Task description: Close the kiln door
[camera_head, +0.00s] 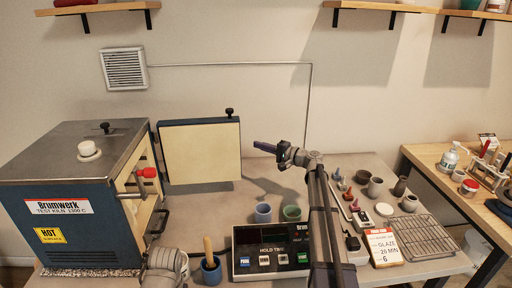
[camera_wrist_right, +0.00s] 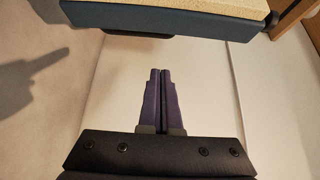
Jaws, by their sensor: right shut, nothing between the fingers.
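The kiln (camera_head: 70,165) is a blue box with a steel top at the left in the head view. Its door (camera_head: 200,152), a cream panel with a blue edge and a black knob on top, stands wide open to the right of the kiln. The door's blue edge and cream lining (camera_wrist_right: 180,15) cross the top of the right wrist view. My right gripper (camera_head: 262,147) is shut and empty, just right of the door and apart from it. Its purple fingers (camera_wrist_right: 160,75) lie together in the right wrist view. My left gripper's fingers do not show.
A red-tipped lever (camera_head: 149,173) sticks out at the kiln's front. A control box (camera_head: 272,250), two cups (camera_head: 264,213), small pots and a wire rack (camera_head: 415,238) stand on the table. The table behind the cups is mostly clear.

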